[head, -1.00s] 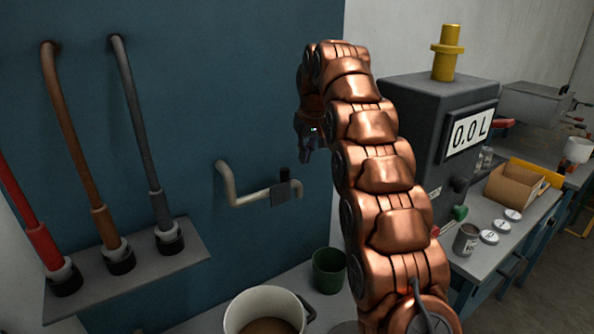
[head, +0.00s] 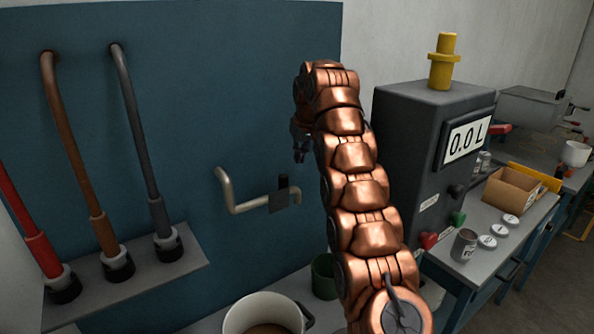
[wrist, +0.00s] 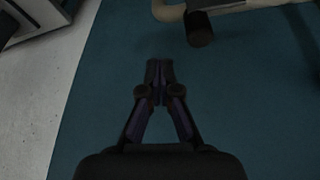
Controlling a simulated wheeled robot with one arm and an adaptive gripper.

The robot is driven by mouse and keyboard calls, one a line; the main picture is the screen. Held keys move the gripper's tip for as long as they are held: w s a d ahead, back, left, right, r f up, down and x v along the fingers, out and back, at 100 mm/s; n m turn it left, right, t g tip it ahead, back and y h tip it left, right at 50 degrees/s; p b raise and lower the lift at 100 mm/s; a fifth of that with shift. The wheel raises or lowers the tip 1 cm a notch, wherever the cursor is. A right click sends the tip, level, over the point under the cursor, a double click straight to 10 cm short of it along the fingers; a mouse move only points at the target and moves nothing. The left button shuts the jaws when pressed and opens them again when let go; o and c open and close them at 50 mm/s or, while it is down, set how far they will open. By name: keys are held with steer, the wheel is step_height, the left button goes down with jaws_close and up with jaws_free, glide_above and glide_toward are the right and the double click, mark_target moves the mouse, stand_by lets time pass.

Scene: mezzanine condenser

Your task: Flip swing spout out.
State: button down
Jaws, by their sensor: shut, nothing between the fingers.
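The swing spout (head: 236,206) is a bent cream pipe coming out of the blue wall panel. My gripper (head: 300,157) is above and slightly right of that end in the head view, partly hidden by my wrist. In the wrist view my gripper (wrist: 159,68) has its fingertips together and holds nothing. Part of the spout (wrist: 230,6) and a dark round end (wrist: 200,30) show at the top, apart from the fingertips.
A large pot (head: 263,312) and a dark green cup (head: 325,278) stand below the spout. A shelf (head: 190,267) with red, brown and grey hoses is at left. A grey machine (head: 405,140) reading 0.0 L stands right, beside a cluttered bench.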

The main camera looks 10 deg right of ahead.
steer(key=shift+x, duration=1.3)
steer(key=p+x, duration=0.2)
steer(key=x, duration=0.5)
steer(key=shift+f, duration=0.15)
steer(key=shift+s+d, duration=0.1)
